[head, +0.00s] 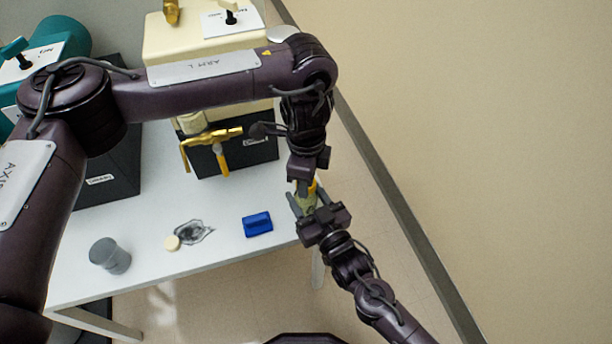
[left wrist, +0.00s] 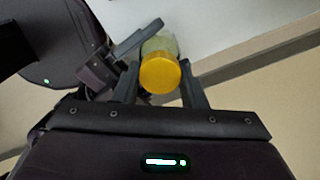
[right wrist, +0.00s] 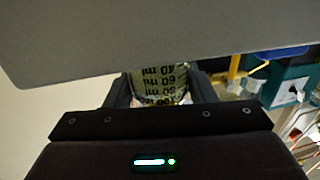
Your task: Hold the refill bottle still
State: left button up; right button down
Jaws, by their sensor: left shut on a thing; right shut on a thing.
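The refill bottle (head: 308,200) is a small clear greenish bottle with a yellow cap, past the table's right end in the head view. My left gripper (head: 306,188) is shut on it from above. In the left wrist view the yellow cap (left wrist: 160,74) faces the camera between the fingers. My right gripper (head: 304,206) is shut on the same bottle from the lower right. In the right wrist view the bottle's side (right wrist: 158,82), with black millilitre marks, shows between the fingers. The grippers hide part of the bottle, and its contents are unclear.
On the white table (head: 218,240) are a blue block (head: 257,224), a grey cylinder (head: 110,256), a dark crumpled-looking patch (head: 194,232) and a cream disc (head: 172,243). A cream-and-black unit (head: 250,152) with a yellow tap-like fitting (head: 210,138) stands behind. Floor is clear to the right.

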pick_arm(q)
jog(key=shift+r, duration=0.2)
jog(key=shift+r, duration=0.9)
jog(key=shift+r, duration=2)
pick_arm(e)
jog(key=c, duration=0.6)
grip_release()
jog(key=shift+o, duration=0.2)
pick_arm(q)
jog(key=shift+r+p, duration=0.7)
jog(key=shift+p, duration=0.05)
pick_arm(e)
jog(key=v, duration=1.2)
